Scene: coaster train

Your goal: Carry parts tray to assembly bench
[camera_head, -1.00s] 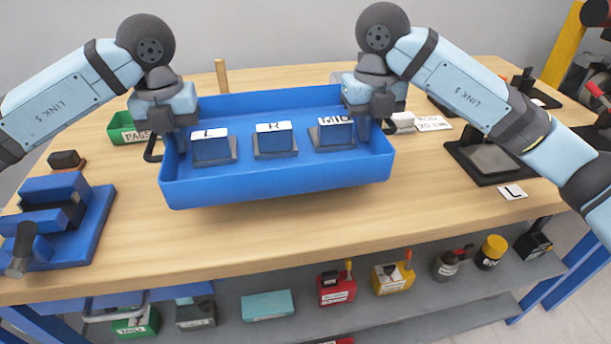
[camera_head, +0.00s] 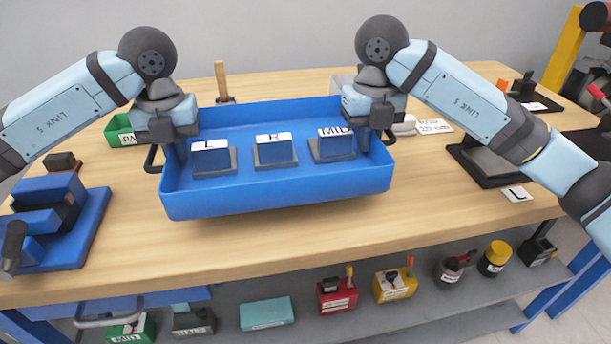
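The blue parts tray (camera_head: 280,196) is over the middle of the wooden bench (camera_head: 300,252), roughly level. A shadow shows below its front wall; its underside is hidden, so any gap to the bench is hard to judge. Inside stand three blue blocks on dark bases, labelled L (camera_head: 212,158), R (camera_head: 275,152) and MID (camera_head: 335,145). My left gripper (camera_head: 176,150) is at the tray's left end, by its black handle, and appears closed on it. My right gripper (camera_head: 378,135) is likewise at the right end handle. Fingertips are mostly hidden.
A blue vise (camera_head: 80,225) stands at the bench's left, with a green bin (camera_head: 118,130) behind. A wooden post (camera_head: 221,85) stands behind the tray. Dark fixtures (camera_head: 480,165) and an L card (camera_head: 517,194) lie at right. The shelf below holds several boxes and bottles. Bench front is clear.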

